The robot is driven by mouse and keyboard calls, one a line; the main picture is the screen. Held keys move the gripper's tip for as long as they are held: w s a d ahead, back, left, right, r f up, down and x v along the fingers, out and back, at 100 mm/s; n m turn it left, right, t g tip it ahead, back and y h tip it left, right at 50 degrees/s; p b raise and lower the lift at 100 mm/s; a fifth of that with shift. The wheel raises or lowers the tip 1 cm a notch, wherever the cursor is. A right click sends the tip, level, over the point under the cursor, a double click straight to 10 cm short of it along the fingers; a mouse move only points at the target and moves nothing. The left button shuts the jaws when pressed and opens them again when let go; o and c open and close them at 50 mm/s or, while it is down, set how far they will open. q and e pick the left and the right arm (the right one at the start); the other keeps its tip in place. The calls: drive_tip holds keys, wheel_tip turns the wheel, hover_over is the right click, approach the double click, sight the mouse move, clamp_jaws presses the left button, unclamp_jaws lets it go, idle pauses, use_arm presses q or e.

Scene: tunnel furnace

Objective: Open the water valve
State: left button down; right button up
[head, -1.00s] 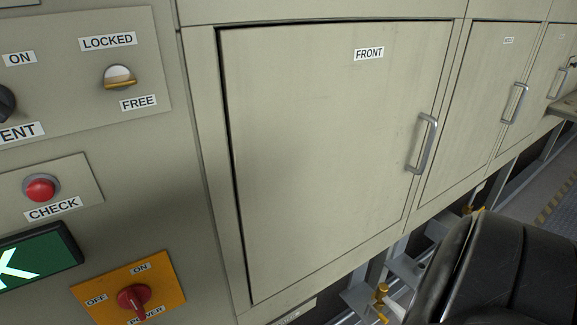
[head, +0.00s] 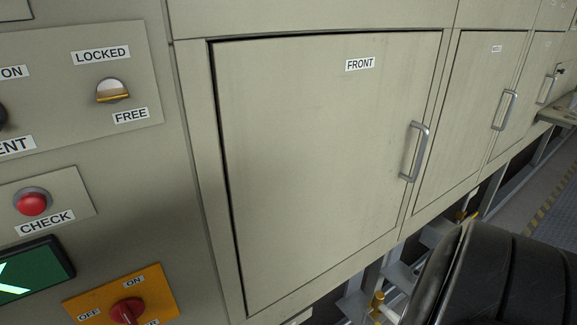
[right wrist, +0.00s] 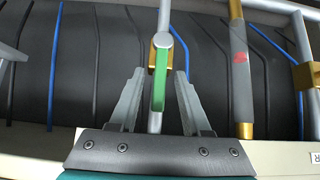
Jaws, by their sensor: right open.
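In the right wrist view, a green lever handle (right wrist: 159,82) is on a grey pipe (right wrist: 165,20) with a brass-coloured fitting, apparently the valve. My right gripper (right wrist: 160,75) is open, with its two grey fingers on either side of the green handle. The handle lies between the fingers; I cannot tell whether either finger touches it. No water label is legible. My left gripper is out of view. In the head view, my right gripper is not visible.
In the right wrist view, a second grey pipe with a red mark (right wrist: 240,57) stands right of the handle, with blue and black cables behind. The head view shows the FRONT door (head: 320,170), a control panel (head: 75,90) and brass-coloured fittings (head: 378,300) beneath the doors.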

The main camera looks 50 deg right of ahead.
drive_tip(key=shift+s+a+r, duration=0.1)
drive_tip(key=shift+s+r, duration=0.1)
drive_tip(key=shift+r, duration=0.05)
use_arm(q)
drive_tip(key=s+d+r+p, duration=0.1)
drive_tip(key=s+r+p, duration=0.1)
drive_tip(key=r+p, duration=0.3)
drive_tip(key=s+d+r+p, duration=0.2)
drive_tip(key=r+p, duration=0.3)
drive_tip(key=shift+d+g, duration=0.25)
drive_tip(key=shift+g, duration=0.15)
use_arm(e)
drive_tip(key=v, duration=1.4)
drive_tip(key=shift+s, duration=0.15)
drive_tip(key=shift+r, duration=0.15)
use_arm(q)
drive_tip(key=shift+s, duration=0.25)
use_arm(e)
drive_tip(key=s+a+f+n+g+y, duration=0.1)
drive_tip(key=s+a+f+n+g, duration=0.2)
drive_tip(key=s, duration=0.4)
drive_tip(key=s+a+f+n+g+y, duration=0.1)
drive_tip(key=s+a+f+n+g, duration=0.1)
drive_tip(key=s+a+f+g, duration=0.2)
drive_tip(key=s+a+f, duration=0.2)
drive_tip(key=s+a, duration=0.2)
drive_tip(key=shift+a+n+g+y, duration=0.3)
drive_tip(key=shift+n, duration=0.1)
